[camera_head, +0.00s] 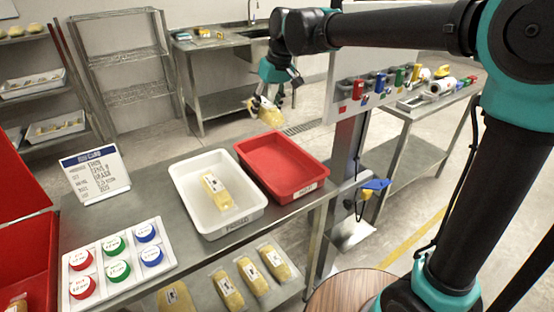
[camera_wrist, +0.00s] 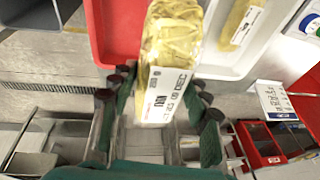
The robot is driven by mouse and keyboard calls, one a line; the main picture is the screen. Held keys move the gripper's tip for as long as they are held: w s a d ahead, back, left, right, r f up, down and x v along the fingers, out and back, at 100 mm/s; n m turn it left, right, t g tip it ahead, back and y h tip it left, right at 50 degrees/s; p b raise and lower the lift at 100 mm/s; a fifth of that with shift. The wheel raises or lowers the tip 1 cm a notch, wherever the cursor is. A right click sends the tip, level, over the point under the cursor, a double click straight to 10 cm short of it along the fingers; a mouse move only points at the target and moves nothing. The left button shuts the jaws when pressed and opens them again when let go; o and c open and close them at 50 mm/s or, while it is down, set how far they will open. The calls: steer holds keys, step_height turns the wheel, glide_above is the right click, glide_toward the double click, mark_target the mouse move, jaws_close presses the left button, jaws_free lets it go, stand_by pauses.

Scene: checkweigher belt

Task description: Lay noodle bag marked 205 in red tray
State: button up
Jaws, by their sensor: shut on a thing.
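My gripper (camera_head: 275,92) is shut on a yellow noodle bag (camera_head: 268,113) with a white label, held in the air beyond the far side of the red tray. In the wrist view the bag (camera_wrist: 175,38) lies between the fingers of my gripper (camera_wrist: 160,90); its label print is too blurred to read surely. The red tray (camera_head: 290,183) looks empty and stands at the right end of the steel table. It also shows at the top left of the wrist view (camera_wrist: 113,30), beside and partly behind the bag.
A white tray (camera_head: 186,205) left of the red tray holds another noodle bag (camera_head: 217,191). A sign (camera_head: 95,175) and a panel of coloured lids (camera_head: 118,262) stand further left. Several bags lie on the shelf below.

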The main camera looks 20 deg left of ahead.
mark_target(265, 167)
step_height(265, 167, down, 19)
steer(key=shift+r, duration=0.1)
stand_by(0.4)
steer(key=o, duration=1.1)
steer(key=v, duration=1.2)
